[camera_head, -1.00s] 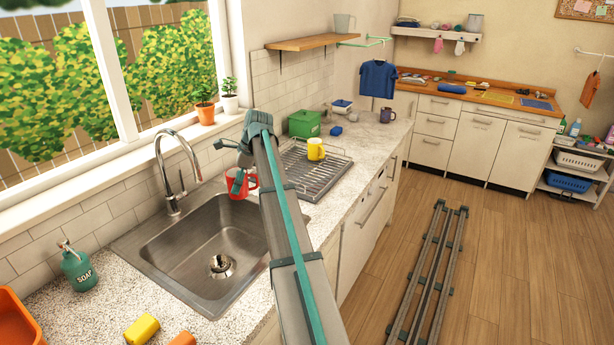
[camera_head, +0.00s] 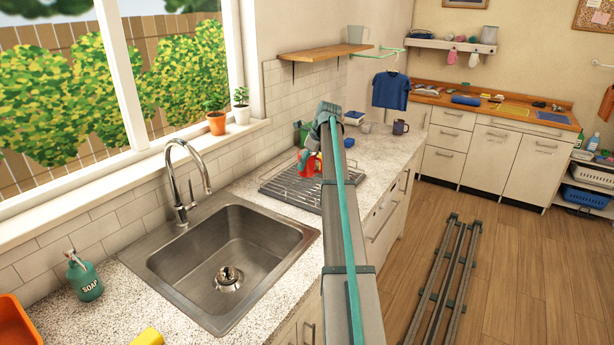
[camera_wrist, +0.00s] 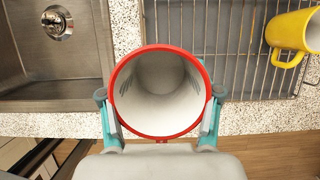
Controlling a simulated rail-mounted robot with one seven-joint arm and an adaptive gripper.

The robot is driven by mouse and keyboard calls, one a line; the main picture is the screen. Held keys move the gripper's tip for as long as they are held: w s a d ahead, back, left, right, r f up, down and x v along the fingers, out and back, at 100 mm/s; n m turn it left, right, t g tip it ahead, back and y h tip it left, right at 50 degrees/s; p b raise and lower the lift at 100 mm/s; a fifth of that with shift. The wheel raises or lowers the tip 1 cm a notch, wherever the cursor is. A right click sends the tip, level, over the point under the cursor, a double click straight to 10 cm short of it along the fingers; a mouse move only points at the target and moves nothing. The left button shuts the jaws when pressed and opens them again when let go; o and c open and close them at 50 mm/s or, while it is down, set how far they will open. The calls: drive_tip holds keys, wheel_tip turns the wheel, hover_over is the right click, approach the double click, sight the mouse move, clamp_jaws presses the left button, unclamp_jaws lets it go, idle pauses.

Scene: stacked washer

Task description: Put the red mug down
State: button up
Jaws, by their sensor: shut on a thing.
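In the head view my gripper (camera_head: 308,148) is partly hidden behind my arm. The wire dish rack (camera_head: 285,190) lies on the counter right of the sink.
A yellow mug (camera_wrist: 292,32) lies on the rack, right of the red mug in the wrist view. The steel sink (camera_head: 225,255) and its faucet (camera_head: 185,180) are to the left. A purple mug (camera_head: 400,127) stands farther along the counter.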

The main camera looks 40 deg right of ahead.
drive_tip(key=w+d+f+p, duration=0.1)
drive_tip(key=w+f, duration=0.1)
drive_tip(key=w+d+f+p, duration=0.1)
drive_tip(key=w+d+f, duration=0.1)
drive_tip(key=w+f, duration=0.1)
drive_tip(key=w+d+f+p, duration=0.1)
drive_tip(key=w+d+f, duration=0.1)
drive_tip(key=shift+w+d+f, duration=0.1)
drive_tip(key=shift+w+f, duration=0.1)
drive_tip(key=shift+f+p, duration=0.6)
drive_tip(key=shift+f, duration=1.05)
drive_tip(key=shift+f, duration=0.1)
drive_tip(key=o, duration=1.7)
drive_tip(key=shift+c, duration=0.2)
drive_tip(key=b+v, duration=0.3)
drive_tip(key=v, duration=0.9)
drive_tip(key=shift+d, duration=0.1)
